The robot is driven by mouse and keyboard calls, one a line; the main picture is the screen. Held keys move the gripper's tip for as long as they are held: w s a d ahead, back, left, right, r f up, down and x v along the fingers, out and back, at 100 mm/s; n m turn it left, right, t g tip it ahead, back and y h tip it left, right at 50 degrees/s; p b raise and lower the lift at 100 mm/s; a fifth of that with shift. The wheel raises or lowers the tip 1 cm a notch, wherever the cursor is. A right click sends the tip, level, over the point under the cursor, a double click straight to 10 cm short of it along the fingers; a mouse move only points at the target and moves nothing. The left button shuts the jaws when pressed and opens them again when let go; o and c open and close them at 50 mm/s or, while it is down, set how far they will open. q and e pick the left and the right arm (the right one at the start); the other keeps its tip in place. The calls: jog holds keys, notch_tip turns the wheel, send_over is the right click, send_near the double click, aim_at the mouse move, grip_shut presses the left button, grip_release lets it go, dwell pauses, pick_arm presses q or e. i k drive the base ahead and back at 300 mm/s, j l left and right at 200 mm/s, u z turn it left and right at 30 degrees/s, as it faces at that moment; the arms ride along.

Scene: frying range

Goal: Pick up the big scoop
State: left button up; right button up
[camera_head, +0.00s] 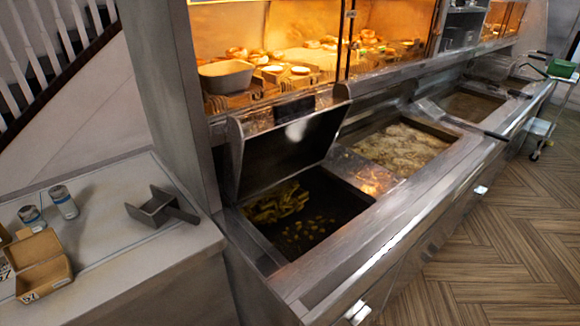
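A dark metal scoop (152,211) lies on the light counter at the left, next to the frying range. Its open tray is at the left and its short handle points right, toward the counter's edge. Nothing touches it. No other scoop is clear in view. Neither of my grippers shows in the head view.
Two small shakers (64,202) and an open cardboard box (40,266) stand left of the scoop on the counter (120,265). The range has a fryer bay (335,205) with a raised lid (285,145). A lit food cabinet (300,20) is behind. Wooden floor lies right.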

aim_at(168, 213)
jog(key=i+l+u, duration=0.1)
jog(key=i+l, duration=0.15)
jog(key=i, duration=0.2)
jog(key=i+l+u, duration=0.1)
jog(key=i+l, duration=0.15)
jog(key=i, duration=0.25)
